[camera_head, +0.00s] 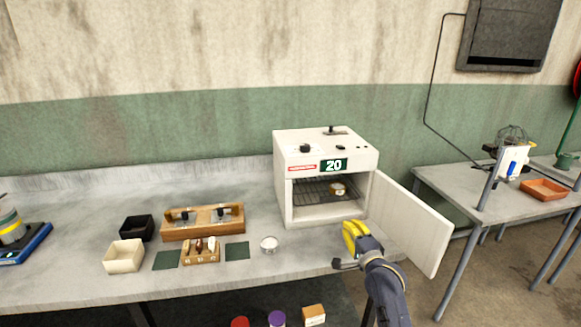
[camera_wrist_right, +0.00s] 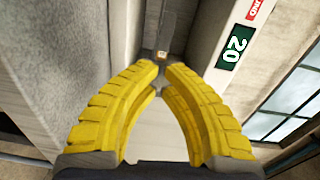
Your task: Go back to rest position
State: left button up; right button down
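My right gripper (camera_head: 350,235) has yellow fingers and hangs in front of the white oven (camera_head: 300,155), at the lower right of its opening, beside the open door (camera_head: 412,222). In the right wrist view the gripper's fingertips (camera_wrist_right: 160,80) come together with nothing seen between them. The oven's display (camera_head: 334,165) reads 20. A small round tin (camera_head: 338,189) sits inside on the wire rack (camera_head: 312,190), apart from the gripper. My left gripper is not in view.
The oven door sticks out to the right. A second table (camera_head: 460,185) stands beyond.

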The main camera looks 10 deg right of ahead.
jog(key=s+a+f+n+g+h, duration=0.15)
jog(key=s+f+n+g, duration=0.35)
jog(key=s+f+n, duration=1.05)
jog(key=s+d+f+n+g+h, duration=0.1)
jog(key=s+d+n+g+h, duration=0.2)
jog(key=s, duration=1.1)
jog(key=s+f+n+g+h, duration=0.15)
jog(key=s+n, duration=0.35)
jog(key=s, duration=0.9)
jog(key=s+a+f+g+y, duration=0.2)
jog(key=a+f, duration=0.1)
jog(key=f, duration=1.3)
jog(key=s+a+f+g+y, duration=0.1)
jog(key=a+f+g+y, duration=0.15)
jog(key=f, duration=1.35)
jog(key=s+f+m+g, duration=0.2)
jog(key=s+f+m, duration=0.1)
jog(key=s+f, duration=1.6)
jog(key=shift+s+f, duration=0.15)
jog(key=shift+s, duration=1.1)
